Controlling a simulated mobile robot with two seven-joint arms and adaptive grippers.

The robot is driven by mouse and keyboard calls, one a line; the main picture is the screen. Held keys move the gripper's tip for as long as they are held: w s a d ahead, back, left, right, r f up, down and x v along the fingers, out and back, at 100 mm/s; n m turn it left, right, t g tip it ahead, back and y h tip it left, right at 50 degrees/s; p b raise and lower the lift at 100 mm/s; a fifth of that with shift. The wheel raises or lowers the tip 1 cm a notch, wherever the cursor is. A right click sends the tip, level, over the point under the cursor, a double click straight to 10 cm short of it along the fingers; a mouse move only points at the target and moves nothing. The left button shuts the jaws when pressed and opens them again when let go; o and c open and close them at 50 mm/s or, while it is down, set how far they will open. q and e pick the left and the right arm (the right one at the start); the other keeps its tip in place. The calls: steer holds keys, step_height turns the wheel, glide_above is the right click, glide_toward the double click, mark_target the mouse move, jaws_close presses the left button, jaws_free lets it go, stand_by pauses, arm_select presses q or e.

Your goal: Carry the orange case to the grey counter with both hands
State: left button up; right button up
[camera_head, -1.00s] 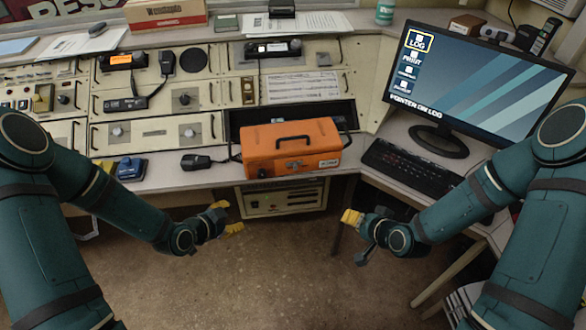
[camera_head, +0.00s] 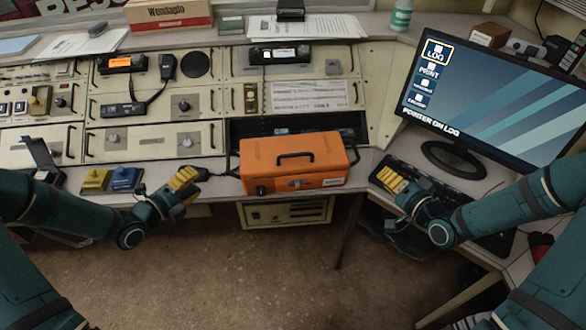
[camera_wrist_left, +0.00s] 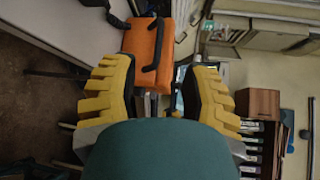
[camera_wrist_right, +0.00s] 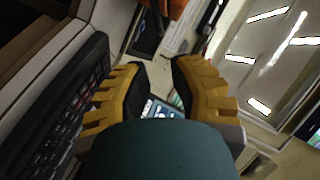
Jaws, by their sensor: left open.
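The orange case (camera_head: 290,165) has a dark handle on its lid and a latch on its front. It sits upright at the front edge of the console's grey worktop (camera_head: 222,186), in front of a dark open recess. My left gripper (camera_head: 187,180) is open and empty, left of the case and apart from it. The case also shows beyond its fingers in the left wrist view (camera_wrist_left: 143,45). My right gripper (camera_head: 393,180) is open and empty, right of the case, by the keyboard. A corner of the case shows at the top of the right wrist view (camera_wrist_right: 177,8).
A monitor (camera_head: 490,95) and a dark keyboard (camera_head: 425,180) stand on the right desk. Yellow (camera_head: 96,180) and blue (camera_head: 125,178) small items lie left of my left gripper. A handset (camera_head: 167,67) lies further back. Floor in front of the console is open.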

mark_target(229, 156)
arm_select(q)
steer(key=x, duration=1.3)
steer(key=shift+w+d, duration=0.15)
arm_select(e)
steer(key=x, duration=1.3)
steer(key=shift+w, duration=0.15)
arm_select(q)
steer(key=c, duration=0.3)
arm_select(e)
steer(key=c, duration=0.3)
arm_select(q)
jaws_close()
arm_select(e)
jaws_close()
steer(key=shift+a, duration=0.1)
